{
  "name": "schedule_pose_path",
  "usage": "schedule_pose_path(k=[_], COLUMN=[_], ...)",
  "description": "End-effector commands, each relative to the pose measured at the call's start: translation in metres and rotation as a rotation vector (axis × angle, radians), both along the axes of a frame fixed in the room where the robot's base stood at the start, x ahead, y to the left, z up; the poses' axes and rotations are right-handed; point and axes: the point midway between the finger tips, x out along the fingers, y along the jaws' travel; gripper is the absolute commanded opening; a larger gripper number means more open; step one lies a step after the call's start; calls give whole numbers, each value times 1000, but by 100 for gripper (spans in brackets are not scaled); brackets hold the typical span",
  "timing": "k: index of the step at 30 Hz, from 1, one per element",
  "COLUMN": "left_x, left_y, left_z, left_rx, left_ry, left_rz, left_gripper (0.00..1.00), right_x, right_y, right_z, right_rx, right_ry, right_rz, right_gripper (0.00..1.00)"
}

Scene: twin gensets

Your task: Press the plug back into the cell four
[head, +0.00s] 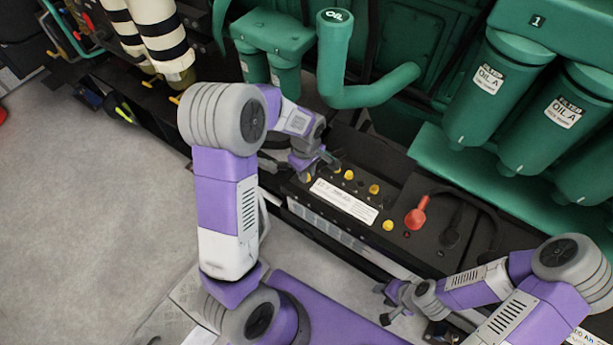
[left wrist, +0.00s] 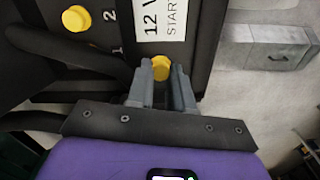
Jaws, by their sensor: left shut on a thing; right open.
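A black battery (head: 325,228) with a white label (head: 343,201) has several yellow plugs on its top, among them one at the middle (head: 374,189) and one at the right end (head: 388,225). My left gripper (head: 308,168) is over the battery's left end. In the left wrist view its two grey fingers (left wrist: 163,75) are shut on a yellow plug (left wrist: 161,66) beside the label. Whether this plug is seated or raised I cannot tell. Another yellow plug (left wrist: 76,18) sits near the printed 2. Cell four's number is not readable. My right gripper (head: 392,300) is open and empty, in front of the battery.
A red terminal cap (head: 416,214) and black cable stand at the battery's right. Green pipework (head: 345,75) and oil filters (head: 488,90) rise behind it. Black cables (left wrist: 70,50) run close to the left fingers. Grey floor (head: 90,220) is clear at left.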

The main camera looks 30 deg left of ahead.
Motion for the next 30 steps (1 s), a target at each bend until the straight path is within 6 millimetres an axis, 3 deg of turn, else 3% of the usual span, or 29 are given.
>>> schedule_pose_path(k=[7, 20, 30], left_x=[0, 0, 0], left_y=[0, 0, 0], left_z=[6, 40, 40], left_rx=[0, 0, 0], left_ry=[0, 0, 0], left_rz=[0, 0, -6], left_gripper=[3, 3, 3], right_x=[0, 0, 0], right_y=[0, 0, 0], right_z=[6, 34, 33], right_rx=[0, 0, 0], right_ry=[0, 0, 0], right_rz=[0, 0, 0], right_gripper=[43, 43, 43])
